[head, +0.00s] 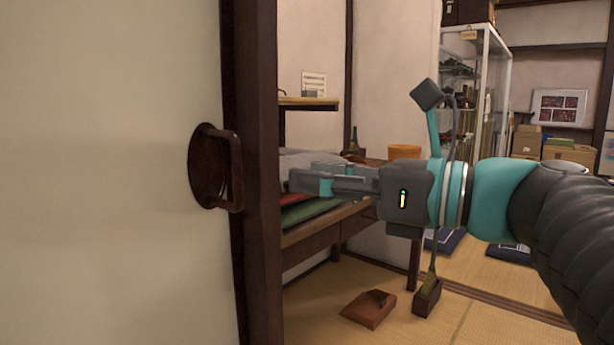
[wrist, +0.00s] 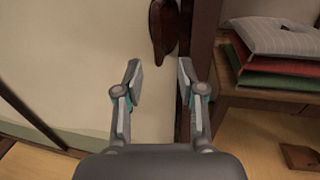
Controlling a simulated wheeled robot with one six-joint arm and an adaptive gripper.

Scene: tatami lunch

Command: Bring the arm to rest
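My gripper (head: 292,181) reaches in from the right in the head view, pointing left at the edge of a sliding door. In the wrist view my gripper (wrist: 160,78) has its two fingers apart with nothing between them. A dark brown door handle (head: 217,168) sits on the pale door, left of my fingertips, with a visible gap in the head view. The handle also shows at the top of the wrist view (wrist: 164,28), beyond the fingertips.
The door's dark frame (head: 258,170) stands close to my gripper. Behind it are a wooden bench (head: 325,222) with stacked cushions (head: 308,211), and a glass cabinet (head: 497,85). A wooden box (head: 369,309) lies on the tatami floor (head: 400,331). Boxes (head: 570,153) stand at the back right.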

